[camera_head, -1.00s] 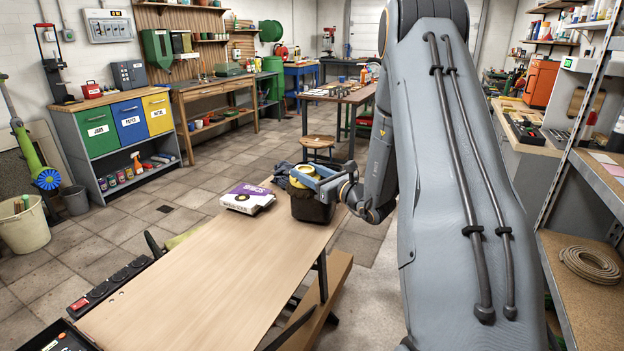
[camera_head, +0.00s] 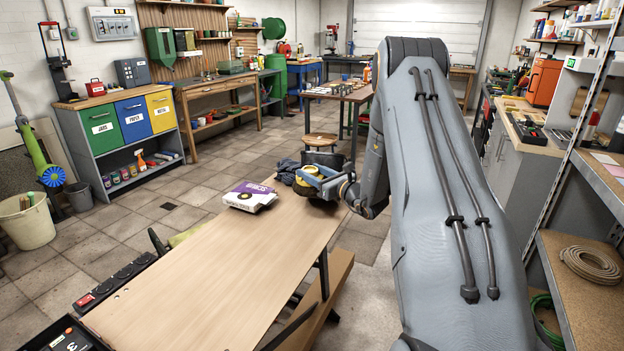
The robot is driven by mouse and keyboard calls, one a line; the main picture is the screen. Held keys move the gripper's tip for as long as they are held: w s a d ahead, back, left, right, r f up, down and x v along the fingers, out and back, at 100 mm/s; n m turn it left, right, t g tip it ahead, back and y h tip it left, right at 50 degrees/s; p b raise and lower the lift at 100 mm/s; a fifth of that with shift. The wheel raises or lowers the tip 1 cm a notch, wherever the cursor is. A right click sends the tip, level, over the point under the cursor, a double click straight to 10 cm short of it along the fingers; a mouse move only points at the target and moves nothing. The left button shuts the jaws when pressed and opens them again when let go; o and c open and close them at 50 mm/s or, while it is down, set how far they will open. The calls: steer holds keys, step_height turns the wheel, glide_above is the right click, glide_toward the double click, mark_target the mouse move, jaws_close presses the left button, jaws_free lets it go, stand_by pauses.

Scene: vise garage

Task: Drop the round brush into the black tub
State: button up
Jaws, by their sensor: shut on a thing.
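My gripper (camera_head: 322,182) has blue jaws and is at the far end of the wooden bench (camera_head: 215,270). It is shut on the round brush (camera_head: 308,173), whose yellow round top shows at the jaws, with a dark part below. A black tub-like shape (camera_head: 326,159) shows just behind and above the jaws in the picture. The gripper and brush hide its lower part. I cannot tell what it rests on or whether the brush is over its opening.
A purple and white box (camera_head: 250,195) lies on the bench left of my gripper. A dark cloth (camera_head: 287,169) is at the bench's far end. A wooden stool (camera_head: 320,139) stands behind. The bench's middle is clear. A shelf with coiled rope (camera_head: 590,264) stands at right.

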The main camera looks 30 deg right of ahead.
steer(key=shift+f, duration=1.35)
steer(key=o, duration=1.3)
